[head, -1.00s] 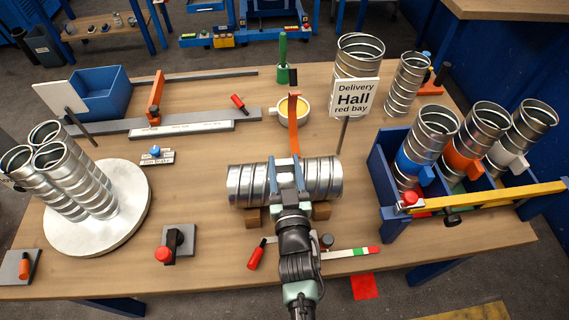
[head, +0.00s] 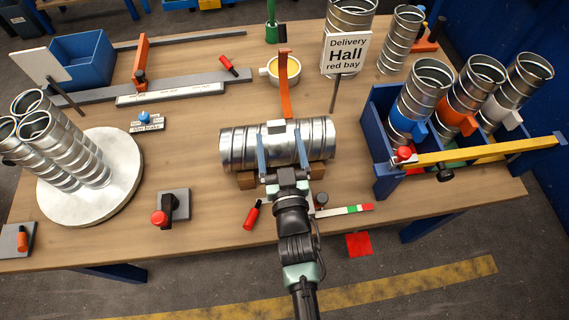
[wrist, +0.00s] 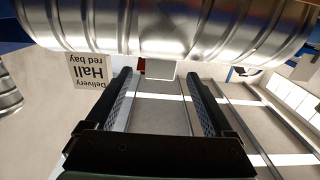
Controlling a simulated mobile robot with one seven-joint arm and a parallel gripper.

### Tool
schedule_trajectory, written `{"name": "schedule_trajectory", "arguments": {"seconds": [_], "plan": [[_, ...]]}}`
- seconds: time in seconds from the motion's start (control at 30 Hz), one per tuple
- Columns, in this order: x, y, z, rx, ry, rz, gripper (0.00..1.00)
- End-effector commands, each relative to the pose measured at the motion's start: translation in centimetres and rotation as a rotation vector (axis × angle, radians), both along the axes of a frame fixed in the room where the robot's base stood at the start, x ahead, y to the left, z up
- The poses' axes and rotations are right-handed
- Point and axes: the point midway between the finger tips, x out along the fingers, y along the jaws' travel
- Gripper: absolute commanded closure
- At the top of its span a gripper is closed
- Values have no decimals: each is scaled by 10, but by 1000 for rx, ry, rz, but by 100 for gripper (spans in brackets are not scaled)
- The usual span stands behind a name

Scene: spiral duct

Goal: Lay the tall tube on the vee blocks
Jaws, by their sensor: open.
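The tall tube (head: 235,148), a ribbed silver spiral duct, lies on its side across the brown vee blocks (head: 246,180), at the table's near middle. A small pale tab (head: 276,127) sticks up from it. My gripper (head: 279,135) is open, its two fingers apart in front of the tube and overlapping it in the head view. In the wrist view the tube (wrist: 90,25) spans the top, and the tab (wrist: 160,69) sits between the open fingertips (wrist: 160,76). No part of the tube is clamped. The blocks are mostly hidden under the tube.
The delivery sign (head: 346,55) is behind right. A blue rack (head: 385,150) with several ducts stands right. A round white plate (head: 125,165) with upright ducts is left. A red-topped switch (head: 160,217) is front left.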

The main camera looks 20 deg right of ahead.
Motion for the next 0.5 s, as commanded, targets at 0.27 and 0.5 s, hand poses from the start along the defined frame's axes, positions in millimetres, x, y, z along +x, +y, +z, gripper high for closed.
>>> {"name": "schedule_trajectory", "arguments": {"seconds": [0.27, 0.5], "plan": [[-53, 16, 0, 2, 0, 0, 13], [-79, 23, 1, 0, -2, 0, 13]]}}
